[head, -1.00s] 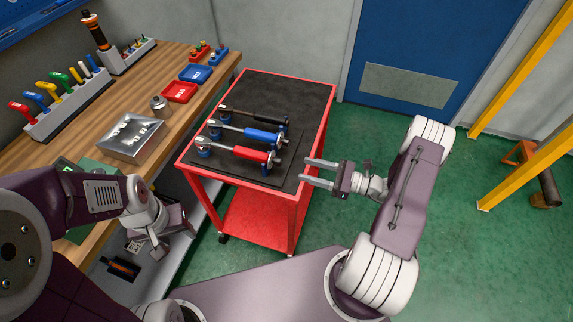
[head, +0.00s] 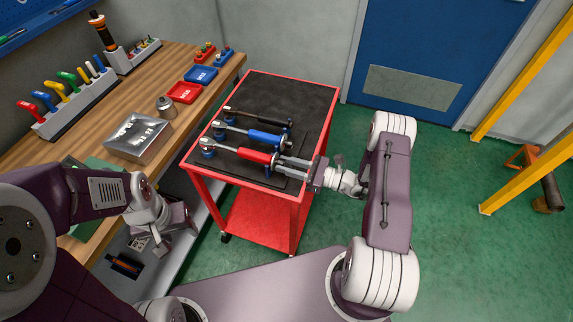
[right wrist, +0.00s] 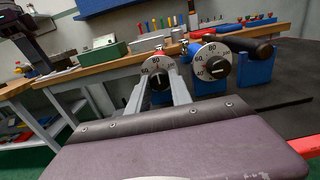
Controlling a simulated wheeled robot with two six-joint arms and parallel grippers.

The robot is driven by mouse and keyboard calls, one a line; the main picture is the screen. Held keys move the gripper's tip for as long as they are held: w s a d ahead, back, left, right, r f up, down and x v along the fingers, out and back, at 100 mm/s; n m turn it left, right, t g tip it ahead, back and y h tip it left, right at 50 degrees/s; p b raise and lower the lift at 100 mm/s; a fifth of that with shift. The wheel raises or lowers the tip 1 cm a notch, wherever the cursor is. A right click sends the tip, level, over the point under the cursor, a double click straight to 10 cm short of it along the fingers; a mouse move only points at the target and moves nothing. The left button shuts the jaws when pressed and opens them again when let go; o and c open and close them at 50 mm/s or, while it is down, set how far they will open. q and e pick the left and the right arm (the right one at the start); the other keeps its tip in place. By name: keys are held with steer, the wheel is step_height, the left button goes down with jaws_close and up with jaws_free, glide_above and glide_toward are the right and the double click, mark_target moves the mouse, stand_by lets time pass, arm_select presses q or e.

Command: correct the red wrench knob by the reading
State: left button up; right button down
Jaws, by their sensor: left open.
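The red wrench (head: 255,155) lies in front of the blue wrench (head: 265,135) and the black wrench (head: 262,118) on the dark cart top. My right gripper (head: 283,163) reaches in from the right at the red wrench's knob end. In the right wrist view, its fingers stand on either side of the red wrench's dial (right wrist: 157,68), with the black knob (right wrist: 159,82) between them; contact cannot be told. The dial shows 60 and 80. The blue wrench's dial (right wrist: 213,62) is beside it. My left gripper (head: 176,236) is open and empty beside the workbench.
The red cart (head: 262,215) stands beside the wooden workbench (head: 100,122). Green floor is open right of the cart.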

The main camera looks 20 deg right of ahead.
steer(key=shift+m, duration=2.9)
steer(key=c, duration=1.1)
jaws_free()
steer(key=shift+c, duration=0.2)
steer(key=b+v, duration=0.1)
steer(key=v, duration=0.8)
